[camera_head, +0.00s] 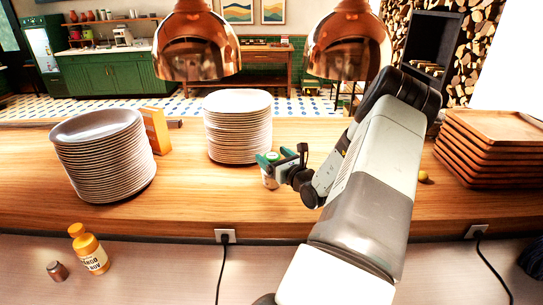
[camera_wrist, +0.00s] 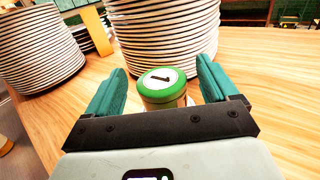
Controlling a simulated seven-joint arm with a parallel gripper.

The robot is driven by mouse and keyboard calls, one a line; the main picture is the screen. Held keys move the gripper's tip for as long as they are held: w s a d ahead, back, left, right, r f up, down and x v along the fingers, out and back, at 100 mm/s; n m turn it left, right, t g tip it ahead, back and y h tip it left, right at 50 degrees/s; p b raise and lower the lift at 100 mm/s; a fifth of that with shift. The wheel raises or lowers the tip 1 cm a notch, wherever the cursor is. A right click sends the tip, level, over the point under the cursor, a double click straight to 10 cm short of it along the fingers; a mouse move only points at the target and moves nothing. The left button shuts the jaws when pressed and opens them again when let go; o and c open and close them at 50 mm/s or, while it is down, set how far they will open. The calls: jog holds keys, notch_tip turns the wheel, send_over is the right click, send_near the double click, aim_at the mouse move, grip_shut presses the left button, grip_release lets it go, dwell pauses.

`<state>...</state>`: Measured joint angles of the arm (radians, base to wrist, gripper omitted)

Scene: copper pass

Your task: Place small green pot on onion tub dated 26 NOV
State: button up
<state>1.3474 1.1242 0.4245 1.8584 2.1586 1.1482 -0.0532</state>
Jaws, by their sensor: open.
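The small green pot (camera_wrist: 161,86) shows in the wrist view, with a round green lid bearing a white disc and a dark mark like a 1. My gripper (camera_wrist: 162,76) is open, with one teal finger on each side of the pot. A gap shows between the fingers and the lid. In the head view my gripper (camera_head: 284,160) is low over the wooden counter, just right of the middle plate stack. The pot (camera_head: 269,180) is partly hidden there behind the fingers. I cannot make out any onion tub or a 26 NOV date.
Plate stacks stand at left (camera_head: 105,160) and middle (camera_head: 238,130) on the wooden counter (camera_head: 200,205). An orange box (camera_head: 155,130) stands between them. Wooden trays (camera_head: 490,150) are at right. Copper lamps (camera_head: 197,50) hang above. A yellow bottle (camera_head: 90,252) and small jar (camera_head: 57,271) stand lower left.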

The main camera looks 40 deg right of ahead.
jog(key=s+a, duration=0.2)
jog(key=s, duration=0.8)
jog(key=shift+s, duration=0.15)
